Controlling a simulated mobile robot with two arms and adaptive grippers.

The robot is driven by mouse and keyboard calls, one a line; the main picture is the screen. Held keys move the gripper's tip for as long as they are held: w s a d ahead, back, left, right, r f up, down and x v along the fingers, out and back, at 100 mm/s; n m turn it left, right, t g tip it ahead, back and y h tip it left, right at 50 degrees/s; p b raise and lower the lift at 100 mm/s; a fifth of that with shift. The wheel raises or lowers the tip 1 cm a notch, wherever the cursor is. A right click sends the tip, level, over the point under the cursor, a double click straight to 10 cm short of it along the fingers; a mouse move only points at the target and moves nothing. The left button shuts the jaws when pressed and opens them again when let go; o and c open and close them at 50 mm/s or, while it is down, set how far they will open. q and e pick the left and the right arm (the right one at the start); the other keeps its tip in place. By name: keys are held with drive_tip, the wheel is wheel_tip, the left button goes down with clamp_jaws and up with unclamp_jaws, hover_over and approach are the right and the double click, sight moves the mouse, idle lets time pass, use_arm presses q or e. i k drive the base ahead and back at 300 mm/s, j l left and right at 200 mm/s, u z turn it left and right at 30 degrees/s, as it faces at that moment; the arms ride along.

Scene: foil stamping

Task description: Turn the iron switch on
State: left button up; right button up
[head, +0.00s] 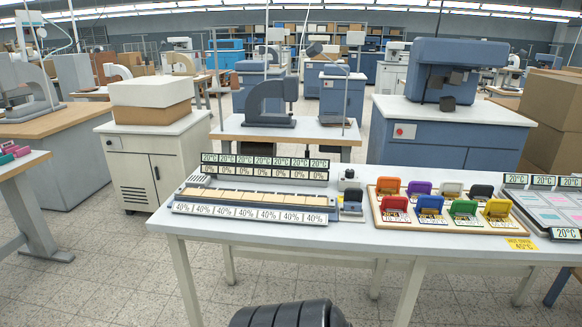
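A small grey box with a black knob (349,178) stands on the white table. In front of it is a small grey block with a dark top (352,197) and a label on its front. I cannot tell which of them carries the iron switch, or its on or off position. To their left is a long grey unit (180,196) with a row of tan strips, "20°C" displays (265,168) behind and "40%" displays (250,212) in front. Neither of my grippers is in view.
A wooden tray (379,215) of several coloured stamp-like pieces lies on the white table (290,236). At right are a grey tray of pale tiles (552,205) and a yellow "hot zone 40°C" label (522,244). Blue machine cabinets (450,139) stand behind.

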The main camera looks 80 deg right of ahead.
sight(350, 173)
drive_tip(key=z, duration=2)
